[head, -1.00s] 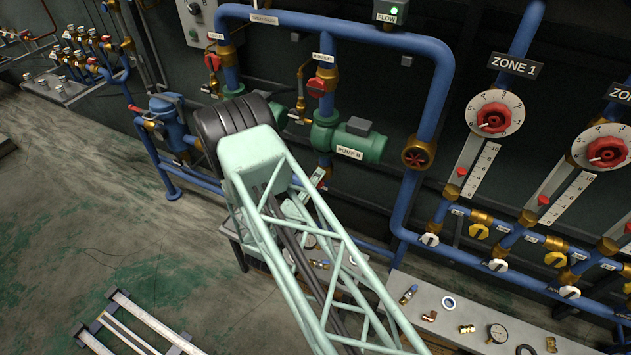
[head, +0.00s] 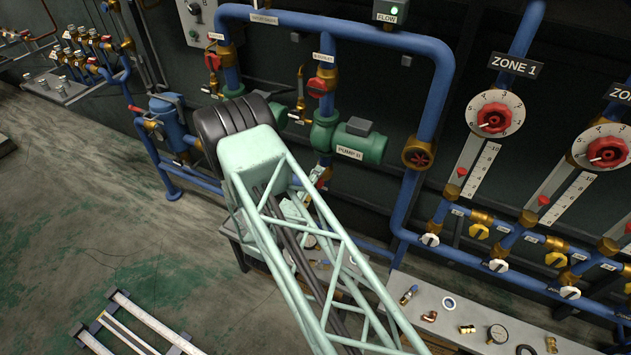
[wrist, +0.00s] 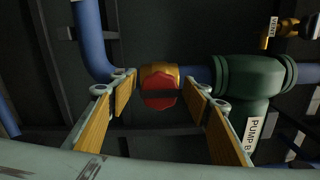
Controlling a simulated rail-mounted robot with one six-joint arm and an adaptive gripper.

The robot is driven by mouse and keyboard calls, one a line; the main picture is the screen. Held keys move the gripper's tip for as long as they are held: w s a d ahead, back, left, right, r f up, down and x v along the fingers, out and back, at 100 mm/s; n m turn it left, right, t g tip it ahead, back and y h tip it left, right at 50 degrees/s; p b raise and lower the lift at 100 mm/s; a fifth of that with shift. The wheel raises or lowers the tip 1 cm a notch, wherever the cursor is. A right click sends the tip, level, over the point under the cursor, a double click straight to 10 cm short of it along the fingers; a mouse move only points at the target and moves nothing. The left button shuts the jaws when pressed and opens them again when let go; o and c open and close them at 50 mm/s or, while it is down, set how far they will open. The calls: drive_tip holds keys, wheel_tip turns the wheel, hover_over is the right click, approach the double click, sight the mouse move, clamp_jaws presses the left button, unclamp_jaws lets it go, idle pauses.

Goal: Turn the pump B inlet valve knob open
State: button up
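The red inlet valve knob (wrist: 160,88) shows in the wrist view, with a dark band across its face and a brass collar (wrist: 158,69) behind it. It sits on a blue pipe beside the green pump B (wrist: 245,82), whose label is at the right. My gripper (wrist: 161,84) is open, with one wood-coloured finger on each side of the knob. A gap shows between the knob and each finger; I cannot tell how deep the fingers reach.
A blue pipe bend (wrist: 92,45) lies left of the knob. A vent fitting (wrist: 280,30) is at the upper right. In the head view, a bench (head: 460,318) with loose fittings and a gauge stands at the lower right. Red valve handles (head: 317,87) sit above the pumps.

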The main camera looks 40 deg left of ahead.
drive_tip(key=shift+s, duration=0.1)
idle(0.3)
drive_tip(key=s+d, duration=0.2)
drive_tip(key=s, duration=0.9)
drive_tip(key=shift+s+d, duration=0.15)
drive_tip(key=shift+s, duration=0.1)
drive_tip(key=shift+d, duration=0.1)
idle(0.6)
